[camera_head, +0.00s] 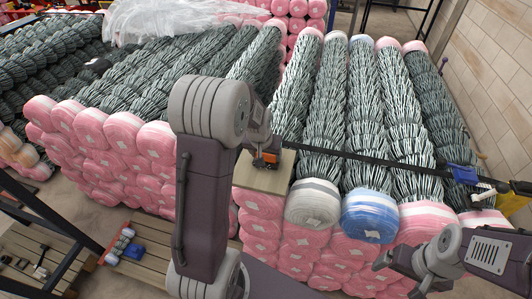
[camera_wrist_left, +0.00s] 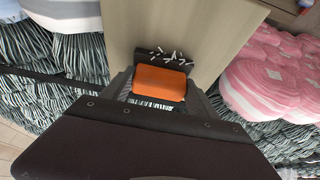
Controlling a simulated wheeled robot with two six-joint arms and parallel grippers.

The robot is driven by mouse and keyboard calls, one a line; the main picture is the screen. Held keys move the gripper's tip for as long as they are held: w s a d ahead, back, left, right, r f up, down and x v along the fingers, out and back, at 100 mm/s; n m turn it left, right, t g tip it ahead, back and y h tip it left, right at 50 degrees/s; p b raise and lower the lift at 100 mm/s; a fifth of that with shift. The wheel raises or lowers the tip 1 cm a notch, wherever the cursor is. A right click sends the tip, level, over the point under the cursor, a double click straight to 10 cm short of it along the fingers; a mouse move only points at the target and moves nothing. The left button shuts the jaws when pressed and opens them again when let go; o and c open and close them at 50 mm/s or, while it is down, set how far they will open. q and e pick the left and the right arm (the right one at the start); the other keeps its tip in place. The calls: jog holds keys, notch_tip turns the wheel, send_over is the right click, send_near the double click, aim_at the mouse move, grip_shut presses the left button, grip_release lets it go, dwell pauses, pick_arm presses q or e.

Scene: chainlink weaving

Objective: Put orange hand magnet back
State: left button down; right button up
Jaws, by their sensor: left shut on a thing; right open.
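The orange hand magnet (camera_head: 266,157) is at the far edge of a flat tan board (camera_head: 262,180) in the head view. My left gripper (camera_head: 262,152) is shut on it. In the left wrist view the orange magnet (camera_wrist_left: 160,83) sits between the fingers of my left gripper (camera_wrist_left: 160,92), close against the tan board (camera_wrist_left: 205,22). Whether the magnet touches the board I cannot tell. My right gripper (camera_head: 382,262) is open and empty at the lower right of the head view, in front of the stacked rolls.
Long mesh rolls with pink ends (camera_head: 160,142) are stacked on both sides. A white-and-grey roll end (camera_head: 312,204) and a blue one (camera_head: 369,215) are right of the board. A dark bar (camera_head: 380,158) crosses the rolls. A wooden pallet (camera_head: 130,265) lies at lower left.

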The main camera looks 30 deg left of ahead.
pick_arm(q)
jog(key=shift+f, duration=0.1)
jog(key=shift+c, duration=1.1)
grip_release()
jog(key=shift+f+b, duration=0.2)
jog(key=shift+b, duration=0.15)
jog(key=b+v, duration=0.1)
jog(key=v, duration=0.8)
jog(key=shift+m+g+h, duration=0.3)
jog(key=shift+m+g, duration=0.2)
jog(key=shift+m, duration=0.1)
jog(key=s+d+f, duration=0.4)
jog(key=s+d, duration=0.1)
jog(key=shift+s+d+f, duration=0.1)
jog(key=shift+s+f, duration=0.05)
jog(key=shift+f, duration=0.25)
jog(key=s+d+f+g, duration=0.1)
jog(key=s+d+f, duration=0.1)
jog(key=s, duration=0.3)
jog(key=s+d+f+m+g, duration=0.1)
jog(key=s+d+f, duration=0.2)
jog(key=s, duration=0.2)
jog(key=shift+f+h, duration=0.3)
jog(key=shift+f, duration=0.1)
